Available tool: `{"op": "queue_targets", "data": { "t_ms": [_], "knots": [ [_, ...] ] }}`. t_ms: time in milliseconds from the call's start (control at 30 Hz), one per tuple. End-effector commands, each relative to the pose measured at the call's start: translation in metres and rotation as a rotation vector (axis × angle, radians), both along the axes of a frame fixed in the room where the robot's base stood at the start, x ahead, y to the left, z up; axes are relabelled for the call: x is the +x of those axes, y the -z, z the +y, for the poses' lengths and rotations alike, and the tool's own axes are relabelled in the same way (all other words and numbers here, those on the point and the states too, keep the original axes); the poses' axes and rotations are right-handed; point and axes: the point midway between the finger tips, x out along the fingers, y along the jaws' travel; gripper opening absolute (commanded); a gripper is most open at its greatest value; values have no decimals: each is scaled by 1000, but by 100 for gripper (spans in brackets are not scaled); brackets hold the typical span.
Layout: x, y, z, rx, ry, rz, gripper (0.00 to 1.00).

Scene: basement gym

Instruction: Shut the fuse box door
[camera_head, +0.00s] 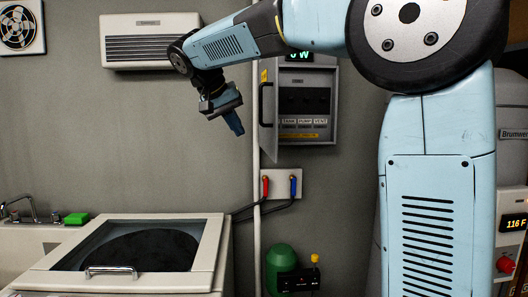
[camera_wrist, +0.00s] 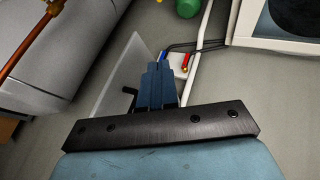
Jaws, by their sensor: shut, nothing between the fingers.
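The grey fuse box (camera_head: 331,100) hangs on the wall, its dark inside with labelled switches showing. Its door (camera_head: 268,112) stands open at the box's left side, swung out from the wall and seen nearly edge-on, with a dark handle (camera_head: 264,104). My gripper (camera_head: 237,130) is to the left of the door, pointing down, with its fingers shut and empty. In the wrist view the shut blue fingers (camera_wrist: 159,72) overlap a pale panel (camera_wrist: 122,82), which looks like the door, with a black handle (camera_wrist: 129,93). I cannot tell whether the fingers touch it.
A green rounded tank (camera_head: 280,260) stands lower. A lidded light cabinet (camera_head: 130,283) is at lower left. A vented wall unit (camera_head: 145,40) hangs upper left.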

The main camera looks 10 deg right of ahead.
Motion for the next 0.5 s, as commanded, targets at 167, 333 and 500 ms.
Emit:
{"op": "queue_targets", "data": {
  "t_ms": [167, 333, 500],
  "knots": [
    [5, 8, -3, -3, 3, -2, 0],
    [13, 28, -15, -4, 3, 1, 0],
    [24, 52, -31, -4, 3, 1, 0]
  ]
}}
